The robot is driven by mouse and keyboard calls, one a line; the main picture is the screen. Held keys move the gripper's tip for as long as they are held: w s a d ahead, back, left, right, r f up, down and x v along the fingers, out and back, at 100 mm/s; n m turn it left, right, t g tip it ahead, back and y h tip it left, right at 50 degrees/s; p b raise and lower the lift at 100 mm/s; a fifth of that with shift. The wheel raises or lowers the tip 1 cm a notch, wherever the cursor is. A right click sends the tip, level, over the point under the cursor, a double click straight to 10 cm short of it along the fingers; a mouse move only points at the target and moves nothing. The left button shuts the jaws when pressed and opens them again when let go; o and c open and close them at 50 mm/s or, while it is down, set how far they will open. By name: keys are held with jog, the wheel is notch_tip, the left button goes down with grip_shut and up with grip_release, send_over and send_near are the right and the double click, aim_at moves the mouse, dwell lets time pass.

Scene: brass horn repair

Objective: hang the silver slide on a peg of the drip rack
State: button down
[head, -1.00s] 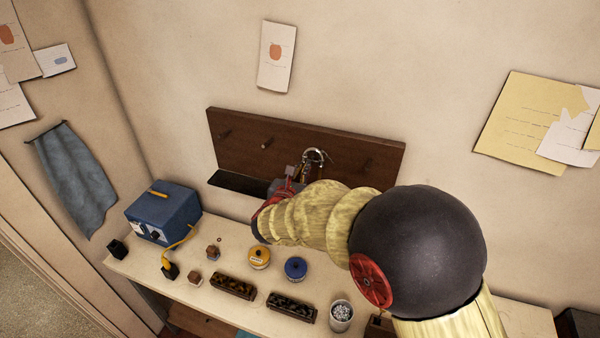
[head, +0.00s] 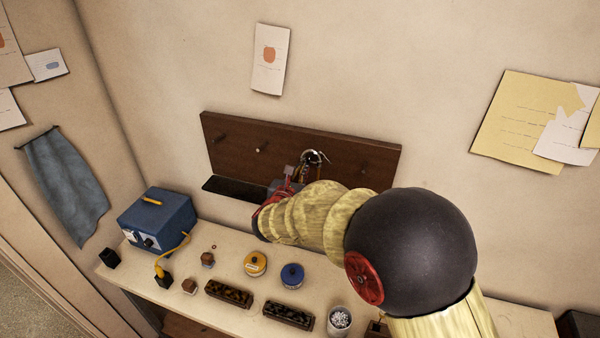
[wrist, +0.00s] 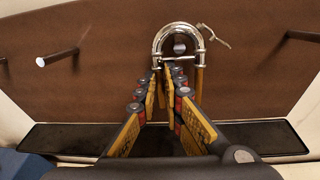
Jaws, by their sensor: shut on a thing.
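The silver slide (wrist: 158,40), a shiny U-shaped bow with brass-coloured legs, is upright in front of the drip rack (wrist: 110,95). My gripper (wrist: 168,74) is shut on it below the bow. In the wrist view a round peg end (wrist: 180,47) shows inside the bow; I cannot tell whether the bow is around the peg or only in front of it. In the head view the slide (head: 314,156) shows at the right half of the dark wooden rack (head: 232,140). My gripper's fingers are mostly hidden there behind my arm.
Bare pegs stick out left (wrist: 57,57) and right (wrist: 302,36) of the slide. A black drip tray (wrist: 70,137) lies below the rack. The bench (head: 205,258) holds a blue box (head: 157,218), a yellow tin (head: 255,263), a blue tin (head: 292,275) and small trays.

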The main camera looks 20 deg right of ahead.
jog(key=shift+f, duration=0.1)
dwell(0.3)
jog(key=c, duration=1.8)
grip_release()
jog(key=shift+c, duration=0.2)
